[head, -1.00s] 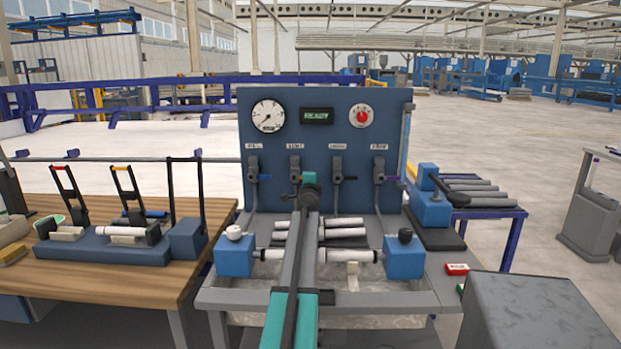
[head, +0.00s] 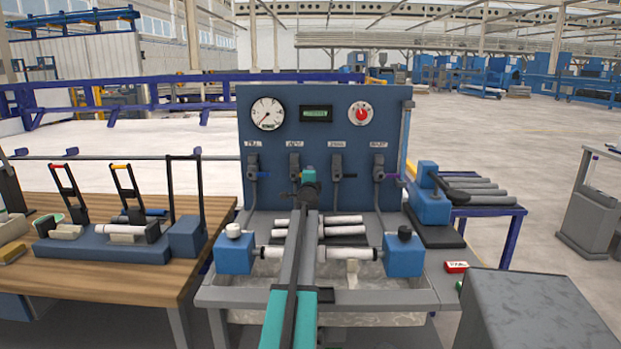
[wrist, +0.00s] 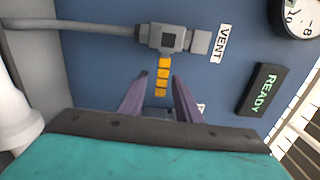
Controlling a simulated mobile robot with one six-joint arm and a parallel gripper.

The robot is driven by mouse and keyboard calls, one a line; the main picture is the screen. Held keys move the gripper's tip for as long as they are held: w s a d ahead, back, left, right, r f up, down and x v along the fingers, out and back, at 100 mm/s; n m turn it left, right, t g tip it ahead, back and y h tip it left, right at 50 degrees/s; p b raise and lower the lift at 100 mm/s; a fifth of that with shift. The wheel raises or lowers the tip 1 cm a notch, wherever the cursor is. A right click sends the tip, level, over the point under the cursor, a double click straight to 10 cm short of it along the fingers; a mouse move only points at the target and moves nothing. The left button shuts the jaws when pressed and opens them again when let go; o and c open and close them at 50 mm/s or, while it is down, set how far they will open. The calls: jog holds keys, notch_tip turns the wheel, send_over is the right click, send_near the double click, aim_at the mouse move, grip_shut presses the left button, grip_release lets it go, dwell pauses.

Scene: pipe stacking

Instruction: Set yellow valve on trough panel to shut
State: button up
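The trough panel (head: 330,103) stands upright behind the trough (head: 345,295), with several valves in a row. The yellow valve's body (wrist: 168,39) shows in the wrist view beside the VENT label; in the head view that valve (head: 294,163) is second from left. Its segmented yellow lever (wrist: 163,72) sticks out sideways, across the grey pipe (wrist: 95,27). My gripper (wrist: 160,82) is open, with one finger on each side of the lever's free end. I cannot tell whether they touch it. In the head view my arm hides the lever.
A blue-lever valve (head: 253,167) is left; a purple-lever valve (head: 379,167) is at the far right of the row. White pipes (head: 344,226) lie before the panel, between two blue clamp blocks (head: 234,254) (head: 403,256). The display (wrist: 262,89) reads READY.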

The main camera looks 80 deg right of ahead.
jog(key=v, duration=1.3)
jog(key=shift+a, duration=0.3)
dwell(0.7)
